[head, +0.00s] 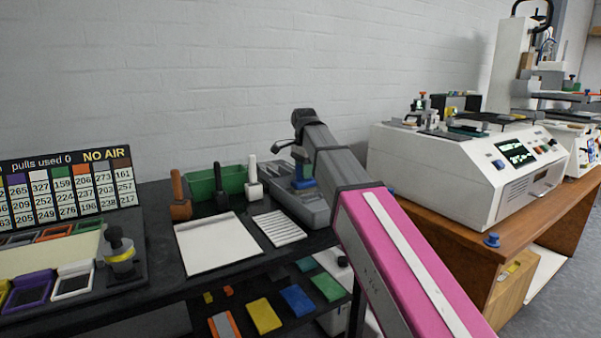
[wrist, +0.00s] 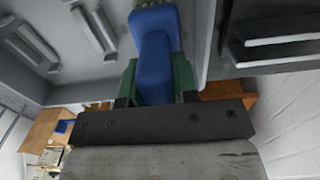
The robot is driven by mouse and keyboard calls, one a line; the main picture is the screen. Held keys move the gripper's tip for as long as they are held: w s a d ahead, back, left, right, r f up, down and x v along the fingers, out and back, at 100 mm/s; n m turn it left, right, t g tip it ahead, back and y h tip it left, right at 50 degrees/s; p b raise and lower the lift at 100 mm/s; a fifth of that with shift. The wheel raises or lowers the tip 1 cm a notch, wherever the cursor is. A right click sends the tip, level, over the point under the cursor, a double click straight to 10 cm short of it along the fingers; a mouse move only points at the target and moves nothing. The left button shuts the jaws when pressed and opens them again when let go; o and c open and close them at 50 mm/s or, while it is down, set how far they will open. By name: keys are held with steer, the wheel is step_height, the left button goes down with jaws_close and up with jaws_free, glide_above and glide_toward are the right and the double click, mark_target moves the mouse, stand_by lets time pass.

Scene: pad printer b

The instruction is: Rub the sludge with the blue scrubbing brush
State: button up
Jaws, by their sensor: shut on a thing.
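My gripper (head: 300,160) is shut on the blue scrubbing brush (head: 303,183). It holds the brush by its handle, pointing down over the grey basin (head: 318,213) at the right end of the dark bench. In the wrist view, the brush (wrist: 155,60) stands between the two green-padded fingers of my gripper (wrist: 157,85), with its bristle end at the top edge of the picture. The basin floor (wrist: 105,75) and raised bars inside it show around the brush. I cannot make out the sludge in either view, nor whether the bristles touch the basin.
A green bin (head: 217,183), an orange-brown bottle (head: 180,196) and a white bottle (head: 253,180) stand behind a white tray (head: 218,243) and a ribbed white plate (head: 279,229). A pad printer (head: 470,160) sits on the wooden table to the right. My arm crosses the gap between.

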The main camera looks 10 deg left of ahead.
steer(key=shift+o, duration=0.5)
steer(key=shift+c, duration=0.5)
steer(key=shift+s+a+f, duration=0.1)
steer(key=shift+s+a, duration=0.8)
steer(key=shift+a, duration=0.25)
steer(key=shift+s+a, duration=0.5)
steer(key=shift+a, duration=0.2)
jaws_close()
jaws_free()
steer(key=shift+w+d, duration=0.1)
